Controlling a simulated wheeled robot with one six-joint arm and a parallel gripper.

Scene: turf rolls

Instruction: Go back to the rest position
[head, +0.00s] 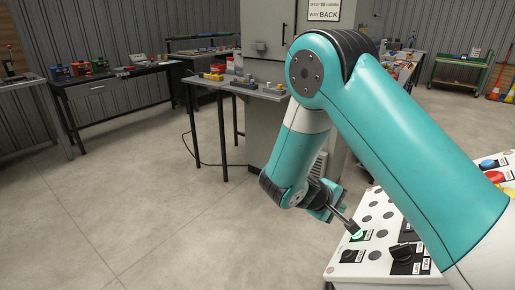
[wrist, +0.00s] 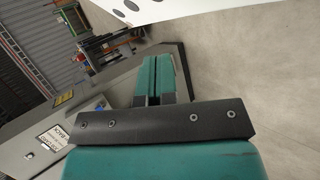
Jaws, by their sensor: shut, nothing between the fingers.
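My teal arm crosses the right half of the head view and bends down toward a white control panel (head: 374,224). My gripper (head: 352,232) is at the panel, its tips close to a lit green button (head: 358,236). I cannot tell whether they touch it. In the wrist view my gripper (wrist: 154,62) shows its two teal fingers side by side, shut with nothing between them. The panel's white edge (wrist: 178,8) shows at the top of that view.
The panel also has a black rotary switch (head: 403,253), a blue button (head: 488,164) and a red button (head: 495,177). A grey cabinet (head: 265,35) and a table with small yellow and grey parts (head: 240,88) stand behind. The floor (head: 150,200) at left is clear.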

